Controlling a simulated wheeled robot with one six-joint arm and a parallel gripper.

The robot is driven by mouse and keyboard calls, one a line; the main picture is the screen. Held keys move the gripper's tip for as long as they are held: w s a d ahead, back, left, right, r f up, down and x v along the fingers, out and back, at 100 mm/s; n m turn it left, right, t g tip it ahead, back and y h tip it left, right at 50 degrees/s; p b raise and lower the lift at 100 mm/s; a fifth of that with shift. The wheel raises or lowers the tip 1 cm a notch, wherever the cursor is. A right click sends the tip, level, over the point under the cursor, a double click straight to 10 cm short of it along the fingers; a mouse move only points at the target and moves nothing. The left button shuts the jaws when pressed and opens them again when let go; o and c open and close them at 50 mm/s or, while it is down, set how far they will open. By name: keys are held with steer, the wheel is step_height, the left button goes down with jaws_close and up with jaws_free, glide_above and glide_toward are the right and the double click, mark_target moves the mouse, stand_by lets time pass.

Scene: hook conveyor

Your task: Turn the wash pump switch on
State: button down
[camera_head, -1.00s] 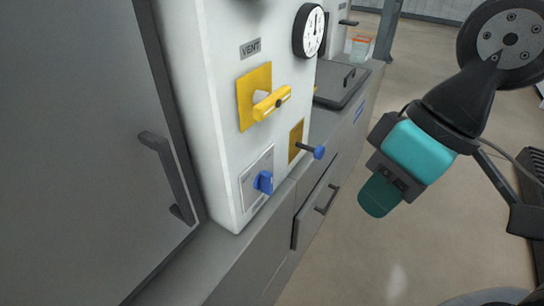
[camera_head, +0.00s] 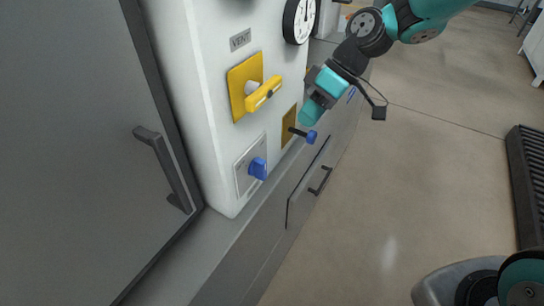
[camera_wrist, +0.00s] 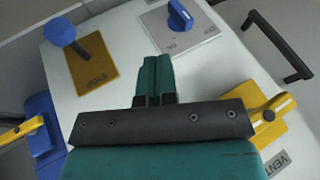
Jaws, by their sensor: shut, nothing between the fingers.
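A blue rotary knob (camera_head: 258,168) sits on a pale plate (camera_head: 244,181) low on the white panel. In the wrist view, the knob (camera_wrist: 180,16) and its plate (camera_wrist: 187,44) are at the top, beyond my fingertips; the plate's small lettering is not clear. I cannot read a wash pump label. My gripper (camera_head: 308,114) is shut and empty, in front of the panel, up and right of the knob and apart from it. Its green fingers (camera_wrist: 155,65) are together in the wrist view, pointing towards the plate.
A blue-tipped lever (camera_head: 311,137) on a yellow plate is close below my gripper; in the wrist view this plate (camera_wrist: 93,66) reads STOP. A yellow handle (camera_head: 264,93) sits beneath the VENT label (camera_head: 240,39). A gauge (camera_head: 298,20) is above. A grey door handle (camera_head: 165,168) is left.

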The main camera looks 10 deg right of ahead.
mark_target(259, 169)
steer(key=w+f, duration=0.2)
steer(key=shift+w+d+f+n+y, duration=0.3)
steer(key=shift+w+f, duration=0.05)
steer(key=s+a+f+p, duration=0.2)
steer(key=s+a+f, duration=0.2)
steer(key=a+f, duration=0.4)
steer(key=shift+s+a+p, duration=0.15)
steer(key=shift+s+p, duration=0.15)
steer(key=shift+p, duration=0.1)
